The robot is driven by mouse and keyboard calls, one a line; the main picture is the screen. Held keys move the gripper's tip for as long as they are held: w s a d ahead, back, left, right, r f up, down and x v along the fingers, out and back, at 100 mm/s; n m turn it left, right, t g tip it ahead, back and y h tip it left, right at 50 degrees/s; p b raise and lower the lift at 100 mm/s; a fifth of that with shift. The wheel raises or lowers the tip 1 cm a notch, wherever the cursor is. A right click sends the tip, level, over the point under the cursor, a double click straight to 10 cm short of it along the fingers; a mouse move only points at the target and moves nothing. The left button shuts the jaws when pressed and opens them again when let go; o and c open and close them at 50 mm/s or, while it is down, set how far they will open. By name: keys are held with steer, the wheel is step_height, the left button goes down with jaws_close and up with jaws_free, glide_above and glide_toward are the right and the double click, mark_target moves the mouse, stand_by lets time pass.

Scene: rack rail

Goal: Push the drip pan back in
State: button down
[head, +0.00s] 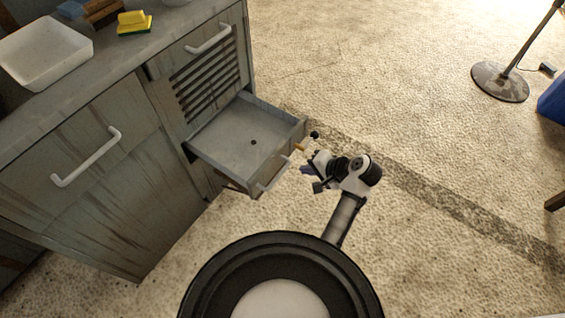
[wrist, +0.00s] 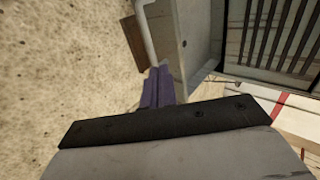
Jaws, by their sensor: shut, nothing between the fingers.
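The drip pan (head: 235,137) is a shallow grey metal drawer, pulled out of the cabinet below the slatted vent. It looks empty, with a small dark spot on its floor. Its front carries a pale bar handle (head: 272,178). My gripper (head: 306,168) is just to the right of the pan's front; its purple fingers are shut and empty. In the wrist view the shut fingers (wrist: 158,88) are close to the pan's handle (wrist: 147,35) and front wall (wrist: 190,32). I cannot tell whether they touch the pan.
The grey cabinet (head: 95,170) has a white handle on its left door and another above the vent. A white basin (head: 45,55) and a yellow-green sponge (head: 134,23) sit on top. The floor in front is open; a round stand base (head: 500,82) is far right.

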mark_target(270, 163)
steer(key=x, duration=0.4)
steer(key=r+x, duration=0.1)
steer(key=x, duration=0.3)
steer(key=a+x, duration=0.1)
steer(key=x, duration=0.3)
steer(key=shift+w+a+r+p, duration=0.15)
steer(key=shift+w+r+p, duration=0.1)
steer(key=shift+w+p, duration=0.1)
steer(key=shift+w+a, duration=0.3)
steer(key=shift+a, duration=0.1)
steer(key=w+a+b, duration=0.1)
steer(key=w+a, duration=0.4)
steer(key=a, duration=0.2)
steer(key=w+a+b, duration=0.2)
steer(key=w+a, duration=0.3)
steer(key=a, duration=0.2)
steer(key=w+a+b, duration=0.2)
steer(key=w+a, duration=0.4)
steer(key=a, duration=0.2)
steer(key=shift+a+f, duration=0.1)
steer(key=shift+w+a+b, duration=0.35)
